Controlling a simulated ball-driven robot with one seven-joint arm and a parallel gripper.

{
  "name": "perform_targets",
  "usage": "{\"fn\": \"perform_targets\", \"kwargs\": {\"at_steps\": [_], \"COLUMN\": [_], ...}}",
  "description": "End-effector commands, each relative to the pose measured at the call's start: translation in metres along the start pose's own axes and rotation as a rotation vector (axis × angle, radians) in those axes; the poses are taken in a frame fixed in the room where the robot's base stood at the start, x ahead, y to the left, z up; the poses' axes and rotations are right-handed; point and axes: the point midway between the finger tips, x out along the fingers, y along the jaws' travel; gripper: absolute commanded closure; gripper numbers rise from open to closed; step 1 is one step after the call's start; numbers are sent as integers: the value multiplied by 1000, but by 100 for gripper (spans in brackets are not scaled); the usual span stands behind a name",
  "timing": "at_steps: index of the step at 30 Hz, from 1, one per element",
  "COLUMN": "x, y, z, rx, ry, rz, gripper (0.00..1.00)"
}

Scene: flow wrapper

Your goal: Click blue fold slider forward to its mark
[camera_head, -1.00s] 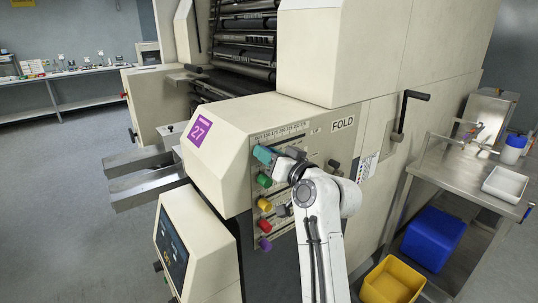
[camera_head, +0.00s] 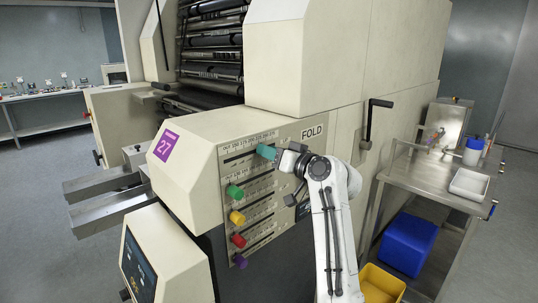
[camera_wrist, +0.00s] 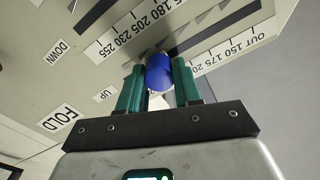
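The blue fold slider knob (camera_wrist: 160,73) shows in the wrist view between my gripper's two teal fingers, which appear to press on it from both sides. It sits over a dark slot with printed scales beside it; the numbers nearest the knob are partly covered. In the head view my gripper (camera_head: 266,152) is at the top slot of the FOLD panel (camera_head: 207,165), toward the slot's right part, and hides the blue knob. The mark for the slider cannot be made out.
Below the top slot are a green knob (camera_head: 234,191), a yellow knob (camera_head: 237,217), a red knob (camera_head: 238,241) and a purple knob (camera_head: 240,262). A crank handle (camera_head: 372,115) sticks out right of the panel. A steel table (camera_head: 425,180) stands at right, with a blue bin (camera_head: 408,246) below.

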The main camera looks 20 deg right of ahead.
Motion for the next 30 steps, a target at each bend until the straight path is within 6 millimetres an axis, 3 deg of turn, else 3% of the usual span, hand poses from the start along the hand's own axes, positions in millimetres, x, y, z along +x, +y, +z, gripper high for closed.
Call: {"fn": "perform_targets", "kwargs": {"at_steps": [6, 17, 30], "x": [0, -7, -84], "y": [0, 1, 2], "z": [-2, 0, 0], "rx": [-1, -2, -2], "ry": [4, 2, 5], "rz": [1, 1, 4], "gripper": [46, 45, 45]}}
